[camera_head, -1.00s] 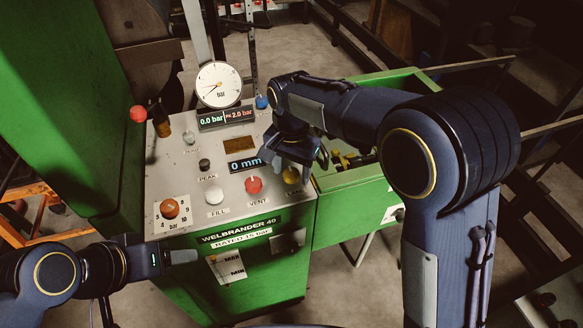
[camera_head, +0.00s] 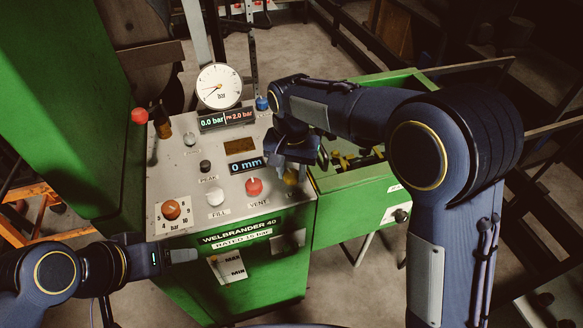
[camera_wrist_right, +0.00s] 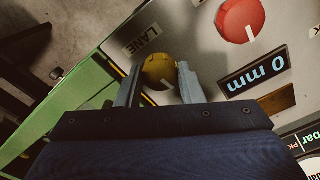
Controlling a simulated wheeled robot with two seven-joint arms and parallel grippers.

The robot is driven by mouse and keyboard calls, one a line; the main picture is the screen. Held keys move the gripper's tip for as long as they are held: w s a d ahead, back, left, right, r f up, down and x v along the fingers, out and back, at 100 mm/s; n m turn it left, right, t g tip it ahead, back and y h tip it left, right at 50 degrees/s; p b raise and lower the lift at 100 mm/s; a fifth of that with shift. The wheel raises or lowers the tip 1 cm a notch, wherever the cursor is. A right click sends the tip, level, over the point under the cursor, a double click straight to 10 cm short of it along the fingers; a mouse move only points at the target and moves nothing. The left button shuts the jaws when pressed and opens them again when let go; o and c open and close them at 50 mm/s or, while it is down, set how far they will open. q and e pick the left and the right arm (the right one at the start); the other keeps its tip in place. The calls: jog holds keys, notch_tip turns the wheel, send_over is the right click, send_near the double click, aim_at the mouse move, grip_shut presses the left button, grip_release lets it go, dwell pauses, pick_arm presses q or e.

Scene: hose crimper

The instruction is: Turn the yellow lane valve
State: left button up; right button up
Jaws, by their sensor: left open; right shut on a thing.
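The yellow lane valve (camera_wrist_right: 159,70) is a round knob with a white pointer line, next to the LANE label. In the head view only part of the yellow knob (camera_head: 291,177) shows below my right gripper (camera_head: 284,168). In the right wrist view the two fingers of my right gripper (camera_wrist_right: 158,82) stand on either side of the knob, shut on it. My left gripper (camera_head: 182,256) is at the lower left, in front of the green machine and away from the panel. It is open, though its finger gap is hard to make out.
The red VENT knob (camera_head: 254,187) and white FILL knob (camera_head: 215,196) are left of the valve. An orange pressure knob (camera_head: 171,209), a round gauge (camera_head: 219,87) and a 0 mm display (camera_head: 247,165) share the panel. A green drawer-like tray (camera_head: 350,205) stands at the right.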

aim_at(291, 173)
jog(key=n+p, duration=0.1)
jog(key=n, duration=0.2)
jog(key=shift+r+n, duration=0.1)
jog(key=shift+n, duration=0.3)
jog(key=n, duration=0.3)
jog(key=shift+n+p, duration=0.3)
jog(key=n, duration=0.4)
jog(key=shift+p, duration=0.4)
jog(key=shift+n+p, duration=0.3)
jog(key=shift+n, duration=1.7)
jog(key=o, duration=1)
notch_tip(291, 173, up, 8)
jog(key=shift+f, duration=0.15)
